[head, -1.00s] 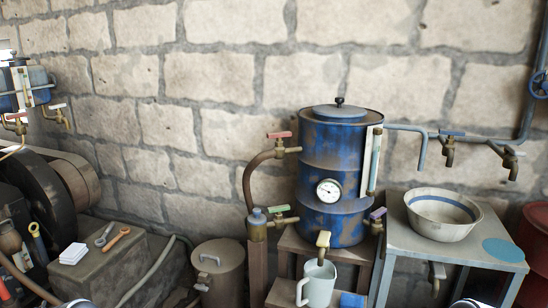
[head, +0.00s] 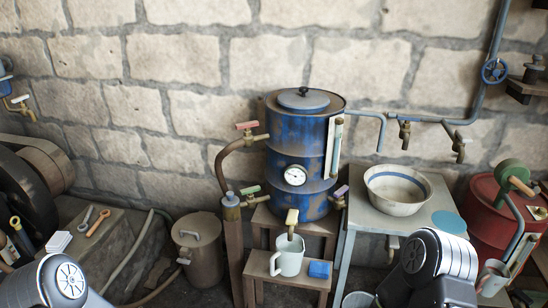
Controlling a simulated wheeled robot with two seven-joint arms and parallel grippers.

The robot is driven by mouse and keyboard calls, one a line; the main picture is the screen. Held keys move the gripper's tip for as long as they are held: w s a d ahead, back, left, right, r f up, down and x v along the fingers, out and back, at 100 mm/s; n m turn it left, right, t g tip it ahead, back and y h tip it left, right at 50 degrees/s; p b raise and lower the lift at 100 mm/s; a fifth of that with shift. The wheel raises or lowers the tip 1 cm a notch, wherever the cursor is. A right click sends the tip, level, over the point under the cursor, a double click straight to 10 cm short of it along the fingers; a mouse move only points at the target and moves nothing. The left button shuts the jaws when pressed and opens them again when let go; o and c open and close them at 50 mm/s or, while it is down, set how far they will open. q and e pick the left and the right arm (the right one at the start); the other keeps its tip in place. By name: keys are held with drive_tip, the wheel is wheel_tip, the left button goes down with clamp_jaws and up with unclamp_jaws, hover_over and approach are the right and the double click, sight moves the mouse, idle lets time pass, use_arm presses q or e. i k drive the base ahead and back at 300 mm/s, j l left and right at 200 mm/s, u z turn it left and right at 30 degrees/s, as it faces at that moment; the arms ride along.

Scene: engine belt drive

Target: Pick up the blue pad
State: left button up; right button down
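A small blue rectangular pad (head: 319,269) lies on the low wooden stool (head: 258,266), just right of a pale mug (head: 287,256). A flat round blue disc (head: 449,221) also lies on the grey table at the right, beside the bowl. In the head view only rounded grey links of my two arms show, at the lower left and lower right. Both grippers are outside the frame.
A blue boiler drum (head: 296,150) stands behind the stool, its brass tap above the mug. A grey table (head: 372,213) bears a bowl (head: 397,190). A lidded can (head: 197,250) stands left, a red drum (head: 490,212) right. Tools lie on a block at left.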

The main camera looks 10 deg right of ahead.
sight(316, 269)
drive_tip(key=z, duration=0.45)
drive_tip(key=i+j+z, duration=0.1)
drive_tip(key=z, duration=0.4)
drive_tip(key=j+z, duration=0.2)
drive_tip(key=z, duration=0.25)
drive_tip(key=j+z, duration=0.15)
drive_tip(key=z, duration=0.3)
drive_tip(key=j+z, duration=0.15)
drive_tip(key=z, duration=0.3)
drive_tip(key=j+z, duration=0.1)
drive_tip(key=z, duration=0.4)
drive_tip(key=k+j+z, duration=0.2)
drive_tip(key=j+z, duration=0.15)
drive_tip(key=j, duration=0.15)
drive_tip(key=k+j+z, duration=0.3)
drive_tip(key=j, duration=0.2)
drive_tip(key=k+j+z, duration=0.35)
drive_tip(key=k+j, duration=0.6)
drive_tip(key=i+j, duration=0.15)
drive_tip(key=j, duration=0.2)
drive_tip(key=i+j, duration=0.15)
drive_tip(key=j, duration=0.15)
